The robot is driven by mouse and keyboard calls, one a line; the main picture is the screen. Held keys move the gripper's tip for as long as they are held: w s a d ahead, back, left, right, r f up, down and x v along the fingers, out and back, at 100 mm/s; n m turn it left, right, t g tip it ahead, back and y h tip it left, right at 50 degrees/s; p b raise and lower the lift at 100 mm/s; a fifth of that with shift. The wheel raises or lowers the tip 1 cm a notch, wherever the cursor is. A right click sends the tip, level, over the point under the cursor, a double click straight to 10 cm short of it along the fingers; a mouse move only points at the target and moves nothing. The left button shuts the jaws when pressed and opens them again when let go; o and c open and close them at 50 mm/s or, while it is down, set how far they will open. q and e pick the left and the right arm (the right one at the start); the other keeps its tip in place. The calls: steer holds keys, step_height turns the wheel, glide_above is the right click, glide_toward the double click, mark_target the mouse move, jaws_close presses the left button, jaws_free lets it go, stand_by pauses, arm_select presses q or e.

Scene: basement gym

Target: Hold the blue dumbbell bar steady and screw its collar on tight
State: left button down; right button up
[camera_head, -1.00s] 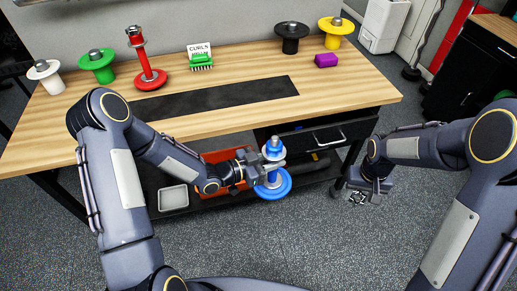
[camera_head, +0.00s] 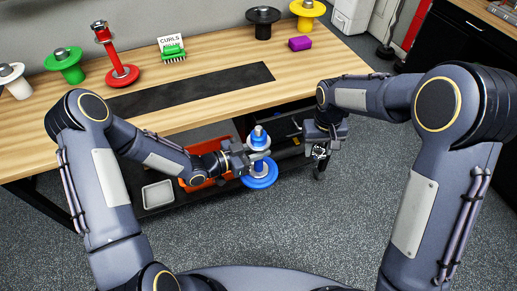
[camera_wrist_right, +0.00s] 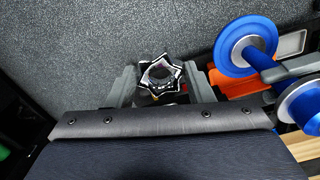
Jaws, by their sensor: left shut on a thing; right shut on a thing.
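The blue dumbbell bar (camera_head: 259,165) stands upright in front of the workbench, with a blue plate at its lower end and a blue and silver end at the top. My left gripper (camera_head: 246,160) is shut on its middle. My right gripper (camera_head: 319,147) is to the right of the bar, shut on the star-shaped chrome collar (camera_wrist_right: 161,74), apart from the bar. The collar also shows small in the head view (camera_head: 319,154). In the right wrist view the blue bar (camera_wrist_right: 263,63) lies to the right of the collar, partly cut off by the edge.
The wooden workbench (camera_head: 205,110) carries a red dumbbell bar (camera_head: 108,55), green (camera_head: 66,66), white, black and yellow spools, a purple block (camera_head: 300,43) and a CURLS sign (camera_head: 171,46). An orange bin (camera_head: 207,178) and grey tray (camera_head: 158,195) sit below. Floor in front is clear.

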mark_target(259, 128)
steer(key=a+r+n, duration=0.1)
steer(key=a+r, duration=0.3)
steer(key=a, duration=0.1)
steer(key=a+r+n, duration=0.1)
steer(key=a+r, duration=0.4)
steer(key=a, duration=0.1)
steer(key=w+a+r+n, duration=0.1)
steer(key=a+r+n, duration=0.1)
steer(key=a+r, duration=0.3)
steer(key=shift+a, duration=0.7)
steer(key=shift+f, duration=2)
steer(key=shift+f, duration=0.85)
steer(key=shift+f, duration=0.55)
